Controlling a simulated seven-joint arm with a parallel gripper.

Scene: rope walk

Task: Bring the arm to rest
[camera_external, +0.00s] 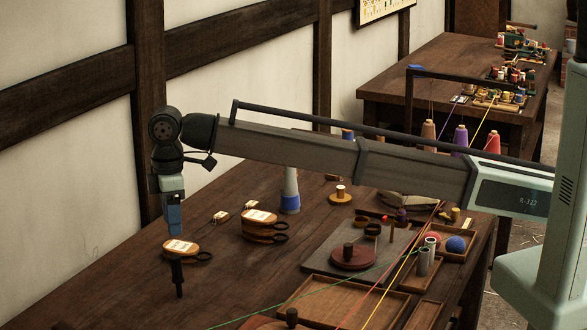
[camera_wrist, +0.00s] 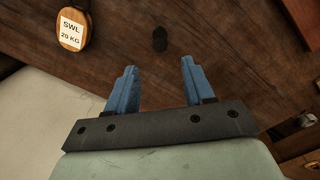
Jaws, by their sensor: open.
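My gripper (camera_external: 173,226) hangs at the left end of my outstretched arm, pointing down above the dark wooden table (camera_external: 125,295). In the wrist view its two blue fingers (camera_wrist: 158,68) stand apart with nothing between them. A small dark upright peg (camera_external: 179,280) is below the gripper in the external view; a dark round shape, perhaps the same peg, lies beyond the fingertips in the wrist view (camera_wrist: 160,38). A wooden block with a white label (camera_external: 181,248) is close by the gripper; a block labelled "SWL 20 KG" shows at the wrist view's upper left (camera_wrist: 72,29).
Stacked labelled blocks (camera_external: 262,226) and a blue-and-white cone (camera_external: 290,192) stand right of the gripper. Coloured strings (camera_external: 385,275) run over wooden trays (camera_external: 338,292) at front right. A second table (camera_external: 395,78) stands behind. Bare tabletop lies left of the peg.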

